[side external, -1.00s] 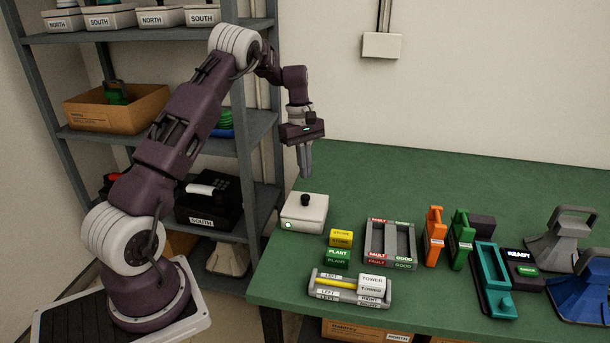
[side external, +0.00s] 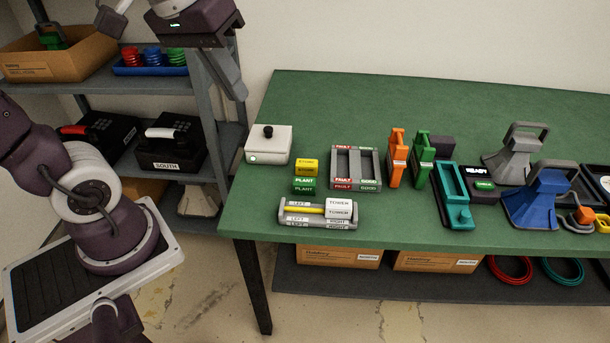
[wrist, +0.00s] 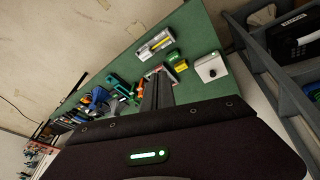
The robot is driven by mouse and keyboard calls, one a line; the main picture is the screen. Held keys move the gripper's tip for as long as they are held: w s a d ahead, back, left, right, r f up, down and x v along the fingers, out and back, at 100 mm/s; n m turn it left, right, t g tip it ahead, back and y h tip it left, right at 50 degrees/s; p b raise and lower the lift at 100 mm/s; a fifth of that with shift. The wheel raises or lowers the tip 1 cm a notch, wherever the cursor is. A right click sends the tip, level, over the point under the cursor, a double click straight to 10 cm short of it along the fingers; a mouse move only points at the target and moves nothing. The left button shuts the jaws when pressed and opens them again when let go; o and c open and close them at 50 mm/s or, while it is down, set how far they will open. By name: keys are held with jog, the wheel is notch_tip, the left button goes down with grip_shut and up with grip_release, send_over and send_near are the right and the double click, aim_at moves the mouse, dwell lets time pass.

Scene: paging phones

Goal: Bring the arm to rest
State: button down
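My gripper (side external: 234,84) hangs at the upper left in the side view, left of the green table (side external: 300,95) and in front of the shelf. Its fingers point down and look closed together, with nothing seen between them. In the wrist view the gripper (wrist: 158,80) also shows as two fingers side by side, with the table beyond. Part of my arm lies outside the side view's top and left edges.
A white box with a black knob (side external: 268,146) stands at the table's left edge. Yellow and green blocks (side external: 305,175), a grey tray (side external: 355,185), a labelled holder (side external: 300,220) and orange and green stands (side external: 397,165) follow. The shelf (side external: 215,100) is close behind my gripper.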

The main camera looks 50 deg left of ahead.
jog(key=s+d+f+m+t, duration=0.1)
jog(key=s+m, duration=0.3)
jog(key=s, duration=0.4)
jog(key=shift+s+d+f, duration=0.2)
jog(key=shift+d+f, duration=0.5)
jog(key=shift+f, duration=0.2)
